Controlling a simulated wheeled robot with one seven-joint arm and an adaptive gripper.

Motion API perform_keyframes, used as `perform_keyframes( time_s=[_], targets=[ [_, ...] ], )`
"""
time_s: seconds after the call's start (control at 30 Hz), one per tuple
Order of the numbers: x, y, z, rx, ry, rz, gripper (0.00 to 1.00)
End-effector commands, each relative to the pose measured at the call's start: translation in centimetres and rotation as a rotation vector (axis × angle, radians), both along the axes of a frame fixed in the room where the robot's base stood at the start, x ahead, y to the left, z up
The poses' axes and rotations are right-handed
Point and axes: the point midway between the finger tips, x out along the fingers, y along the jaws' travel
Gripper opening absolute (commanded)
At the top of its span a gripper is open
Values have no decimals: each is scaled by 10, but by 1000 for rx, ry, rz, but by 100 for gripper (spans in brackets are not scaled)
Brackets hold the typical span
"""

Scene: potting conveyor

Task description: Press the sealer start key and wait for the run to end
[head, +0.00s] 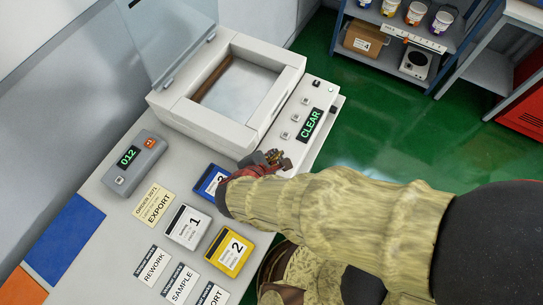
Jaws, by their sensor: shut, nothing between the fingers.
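The sealer (179,110) is a white machine on the bench, with a pale, empty-looking chamber and a brown bar along one inner side. Its clear lid (165,35) stands open. On its right side is a key panel (318,97) with several small keys and a dark display (310,125) that reads CLEAR in green. Which key is the start key cannot be read. My gripper (276,157) is shut and empty, at the near end of the panel, close to the lowest key (285,134). Whether it touches the panel cannot be told.
A grey box (135,163) reading 012 has a red button. An EXPORT card (154,204), a white 1 block (189,226), a yellow 2 block (229,251), a partly hidden blue block (207,180) and label cards lie on the bench. Shelves (390,52) stand beyond the green floor.

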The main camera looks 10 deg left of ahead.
Motion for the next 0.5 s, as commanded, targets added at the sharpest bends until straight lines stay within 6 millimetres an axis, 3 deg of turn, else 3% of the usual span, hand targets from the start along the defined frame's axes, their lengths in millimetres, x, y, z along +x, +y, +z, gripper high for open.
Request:
perform_keyframes(
  time_s=[0.5],
  targets=[
    [0, 0, 17, 1, 0, -1, 0]
  ],
)
